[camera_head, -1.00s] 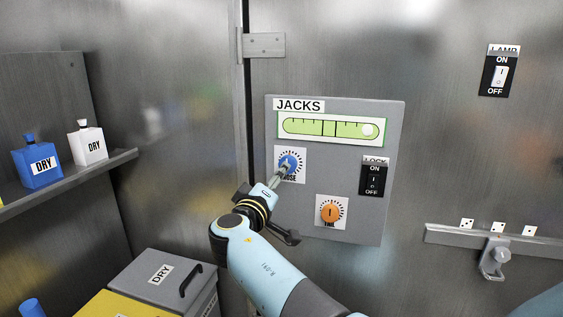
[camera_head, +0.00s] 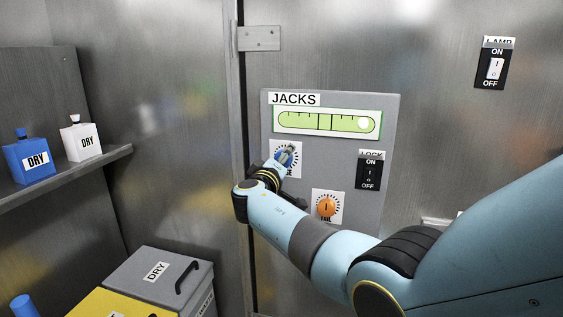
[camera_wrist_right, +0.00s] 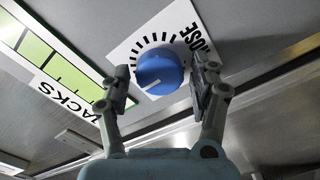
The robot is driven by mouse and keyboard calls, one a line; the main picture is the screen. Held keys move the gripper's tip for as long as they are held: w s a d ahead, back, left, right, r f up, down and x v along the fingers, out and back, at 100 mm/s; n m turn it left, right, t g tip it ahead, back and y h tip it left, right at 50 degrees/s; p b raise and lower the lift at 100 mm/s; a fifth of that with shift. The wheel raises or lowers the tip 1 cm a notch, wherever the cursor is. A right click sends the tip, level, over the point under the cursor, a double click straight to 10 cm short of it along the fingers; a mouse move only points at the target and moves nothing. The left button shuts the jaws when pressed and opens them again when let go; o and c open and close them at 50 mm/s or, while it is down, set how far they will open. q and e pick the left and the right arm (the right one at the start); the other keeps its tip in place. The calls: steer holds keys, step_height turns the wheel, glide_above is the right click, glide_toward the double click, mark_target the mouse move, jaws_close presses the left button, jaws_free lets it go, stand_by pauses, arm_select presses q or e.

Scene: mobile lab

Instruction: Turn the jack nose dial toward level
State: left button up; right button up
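The blue nose dial (camera_wrist_right: 160,73) sits on a white scale card on the grey jacks panel (camera_head: 340,190). In the head view my right gripper (camera_head: 284,158) covers much of the dial. In the right wrist view my right gripper (camera_wrist_right: 160,78) is open, with one finger on each side of the dial and a gap showing beside each finger. A white line on the dial points to the lower left there. The green level vial (camera_head: 325,122) has its pale bubble (camera_head: 363,123) near the right end. My left gripper is not in view.
The orange tail dial (camera_head: 326,206) is low on the panel, close to my right arm. A black lock switch (camera_head: 369,171) is to the right. A lamp switch (camera_head: 494,66) is at the upper right. A shelf (camera_head: 75,167) with bottles and a grey box (camera_head: 142,272) are at left.

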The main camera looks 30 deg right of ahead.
steer(key=c, duration=0.9)
steer(key=shift+f, duration=0.1)
steer(key=shift+s+f+n+b, duration=0.1)
steer(key=shift+n+b, duration=0.65)
steer(key=shift+n, duration=9.05)
